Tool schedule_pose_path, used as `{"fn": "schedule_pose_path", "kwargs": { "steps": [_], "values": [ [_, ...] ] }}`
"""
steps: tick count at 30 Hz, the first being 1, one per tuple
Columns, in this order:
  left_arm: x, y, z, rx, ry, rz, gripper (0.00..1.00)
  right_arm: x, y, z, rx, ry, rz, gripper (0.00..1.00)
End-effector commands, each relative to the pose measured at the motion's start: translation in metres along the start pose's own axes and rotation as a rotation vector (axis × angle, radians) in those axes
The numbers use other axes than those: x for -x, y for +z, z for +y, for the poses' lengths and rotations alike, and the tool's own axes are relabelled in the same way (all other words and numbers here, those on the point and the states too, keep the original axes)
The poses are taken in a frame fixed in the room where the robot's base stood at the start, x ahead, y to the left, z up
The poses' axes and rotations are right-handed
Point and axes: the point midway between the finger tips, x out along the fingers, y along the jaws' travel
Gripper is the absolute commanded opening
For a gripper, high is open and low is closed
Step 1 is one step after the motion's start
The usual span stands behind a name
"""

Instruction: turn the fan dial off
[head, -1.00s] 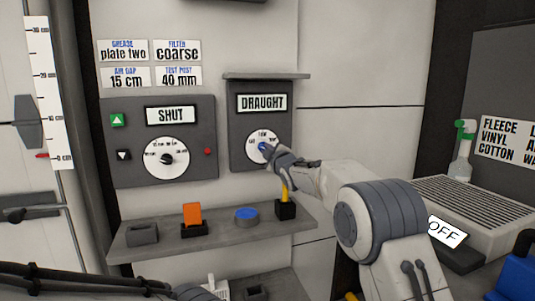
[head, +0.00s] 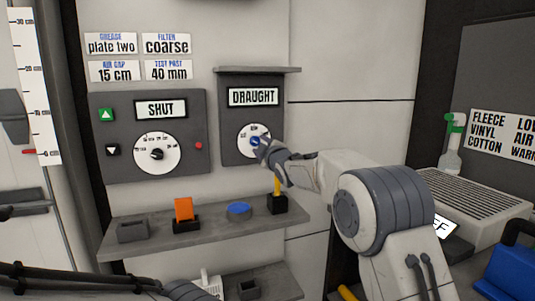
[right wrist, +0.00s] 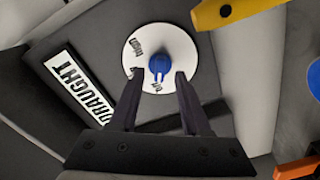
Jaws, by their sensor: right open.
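The fan dial is a white disc (head: 243,150) with a blue knob (head: 255,141), on a grey panel labelled DRAUGHT. In the right wrist view the blue knob (right wrist: 160,64) has a light pointer mark toward the picture's bottom. The label there is too small to read surely; one at the upper left seems to read HIGH. My right gripper (head: 262,147) is at the dial, hiding its right part. In the right wrist view its open fingers (right wrist: 160,74) lie either side of the knob; contact cannot be told. My left gripper does not show; only part of that arm does.
A control panel marked SHUT (head: 190,165), with its own dial, is left of the fan panel. Below, a shelf (head: 160,237) holds an orange block (head: 183,209), a blue-topped disc (head: 239,209) and a yellow-handled item (head: 277,186). A small ledge (head: 258,71) overhangs the fan panel.

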Motion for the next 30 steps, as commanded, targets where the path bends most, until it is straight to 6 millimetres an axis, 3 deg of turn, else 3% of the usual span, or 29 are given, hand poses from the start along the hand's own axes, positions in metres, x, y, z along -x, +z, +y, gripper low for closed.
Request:
{"fn": "schedule_pose_path", "kwargs": {
  "steps": [6, 13, 18, 27, 30],
  "values": [
    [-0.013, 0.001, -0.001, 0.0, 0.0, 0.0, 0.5, 0.04, 0.001, -0.001, 0.0, 0.002, 0.0, 0.47],
    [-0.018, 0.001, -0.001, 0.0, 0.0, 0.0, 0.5, 0.073, 0.001, 0.0, 0.0, 0.001, -0.001, 0.47],
    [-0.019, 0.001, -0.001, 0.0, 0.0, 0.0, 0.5, 0.084, 0.001, 0.0, 0.0, 0.001, 0.0, 0.47],
    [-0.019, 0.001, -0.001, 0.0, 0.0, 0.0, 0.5, 0.085, 0.0, 0.0, -0.001, 0.001, 0.0, 0.47],
    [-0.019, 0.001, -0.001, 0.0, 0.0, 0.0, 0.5, 0.089, -0.002, -0.009, -0.024, -0.028, -0.013, 0.47]
  ]
}}
